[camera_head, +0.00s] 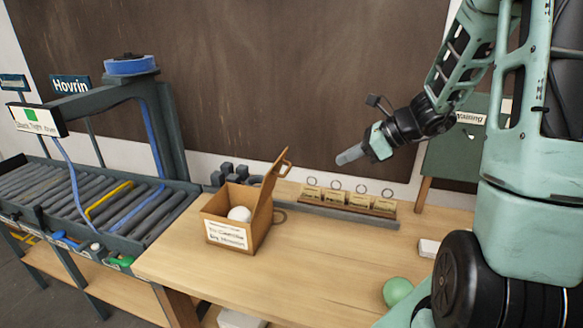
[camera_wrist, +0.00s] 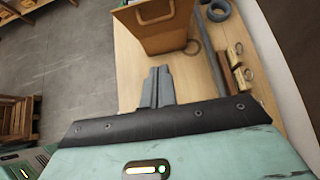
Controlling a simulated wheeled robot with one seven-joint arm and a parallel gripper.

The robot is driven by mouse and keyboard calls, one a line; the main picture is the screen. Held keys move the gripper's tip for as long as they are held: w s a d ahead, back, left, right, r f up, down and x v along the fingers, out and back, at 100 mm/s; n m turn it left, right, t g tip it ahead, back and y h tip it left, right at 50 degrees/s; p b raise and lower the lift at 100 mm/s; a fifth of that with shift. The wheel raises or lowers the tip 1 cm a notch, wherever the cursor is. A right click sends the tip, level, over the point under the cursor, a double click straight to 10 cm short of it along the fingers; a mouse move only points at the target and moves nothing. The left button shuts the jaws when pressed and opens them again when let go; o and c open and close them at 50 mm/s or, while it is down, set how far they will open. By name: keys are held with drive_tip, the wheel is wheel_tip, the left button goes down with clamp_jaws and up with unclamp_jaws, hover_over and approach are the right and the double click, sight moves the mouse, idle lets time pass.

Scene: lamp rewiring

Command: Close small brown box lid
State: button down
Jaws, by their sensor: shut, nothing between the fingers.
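The small brown box (camera_head: 231,222) stands on the wooden table with a white label on its front. A white round thing (camera_head: 240,213) lies inside it. Its lid (camera_head: 268,200) is open, standing up and leaning outward on the right side, with a ring handle at its top. My gripper (camera_head: 350,155) is to the right of the lid and higher, apart from it, with its fingers shut and empty. In the wrist view the shut fingers (camera_wrist: 157,88) point toward the brown lid (camera_wrist: 157,25), whose handle shows at the top edge.
A rack of small tagged blocks with rings (camera_head: 347,203) stands on the table right of the box. A green ball (camera_head: 397,291) and a white block (camera_head: 429,248) lie at the right. A roller conveyor (camera_head: 90,200) is at the left. The table front is clear.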

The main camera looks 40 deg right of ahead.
sight(288, 170)
drive_tip(key=w+r+p+x, duration=0.1)
drive_tip(key=r+p+x, duration=0.1)
drive_tip(key=x, duration=1)
drive_tip(key=shift+w+a+f+p, duration=0.15)
drive_tip(key=shift+w+a+p, duration=0.3)
drive_tip(key=shift+a+p, duration=0.2)
drive_tip(key=shift+w+a+r+g+h, duration=0.3)
drive_tip(key=shift+w+r+g, duration=0.1)
drive_tip(key=shift+r, duration=0.05)
